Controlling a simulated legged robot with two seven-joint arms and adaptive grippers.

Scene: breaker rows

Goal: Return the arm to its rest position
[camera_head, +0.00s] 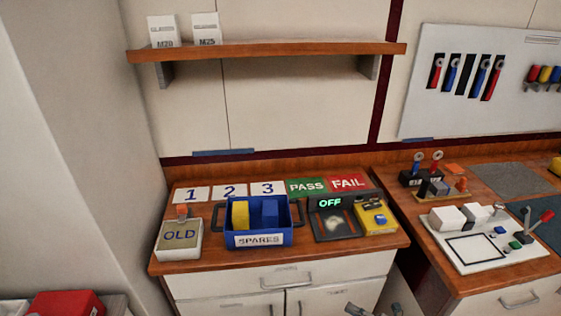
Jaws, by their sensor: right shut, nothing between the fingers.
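My right gripper (372,311) shows only in part at the bottom edge, in front of the cabinet under the left bench. It is shut, with nothing seen in it, and it is apart from the bench top. The rest of the right arm is out of the picture. My left gripper is not in view.
The wooden bench (210,262) holds a blue SPARES bin (285,238) with yellow and blue blocks, an OLD box (179,248), a tester reading OFF (331,205) and a yellow device (377,219). A white panel board (485,250) lies on the right bench.

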